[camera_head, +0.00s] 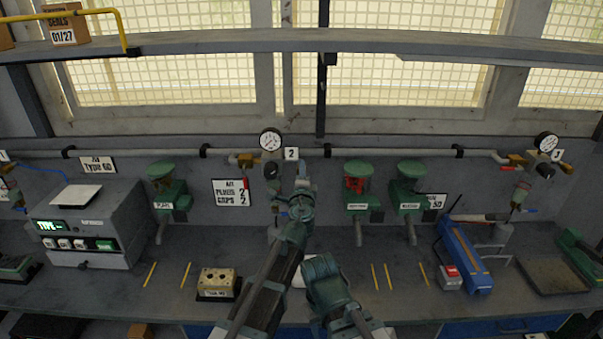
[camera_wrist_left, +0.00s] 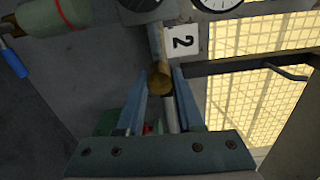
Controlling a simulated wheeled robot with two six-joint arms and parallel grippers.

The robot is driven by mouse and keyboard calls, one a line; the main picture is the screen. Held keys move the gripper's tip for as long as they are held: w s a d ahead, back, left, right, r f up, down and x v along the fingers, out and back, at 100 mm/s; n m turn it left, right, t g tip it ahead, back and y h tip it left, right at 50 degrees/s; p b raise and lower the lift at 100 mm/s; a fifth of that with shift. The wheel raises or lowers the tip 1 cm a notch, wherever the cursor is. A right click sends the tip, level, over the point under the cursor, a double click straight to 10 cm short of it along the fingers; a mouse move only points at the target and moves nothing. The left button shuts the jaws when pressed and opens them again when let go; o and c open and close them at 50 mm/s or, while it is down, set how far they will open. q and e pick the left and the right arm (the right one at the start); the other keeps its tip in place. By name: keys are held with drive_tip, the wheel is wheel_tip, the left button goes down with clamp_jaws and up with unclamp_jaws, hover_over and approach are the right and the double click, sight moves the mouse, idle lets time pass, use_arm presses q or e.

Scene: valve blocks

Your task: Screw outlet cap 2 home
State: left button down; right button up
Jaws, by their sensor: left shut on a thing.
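My left arm reaches up to outlet 2 on the back wall, below its number plate "2" (camera_head: 291,154). My left gripper (camera_head: 301,168) is at the outlet there. In the left wrist view the left gripper's blue fingers (camera_wrist_left: 160,82) are shut on a round brass cap (camera_wrist_left: 159,79). The cap is in line with the outlet pipe (camera_wrist_left: 156,42) beside the plate "2" (camera_wrist_left: 183,41). I cannot tell how far the cap sits on the thread. My right arm is low in the middle of the head view, and its fingers do not show.
A pressure gauge (camera_head: 270,139) sits just above outlet 2. A tan block with holes (camera_head: 218,282) lies on the bench, left of my arms. A grey test box (camera_head: 88,225) stands farther left.

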use_arm(q)
drive_tip(key=shift+s+f+m, duration=0.1)
drive_tip(key=shift+m, duration=4.1)
drive_tip(key=c, duration=0.5)
unclamp_jaws()
drive_tip(key=shift+c, duration=0.2)
drive_tip(key=shift+s, duration=0.1)
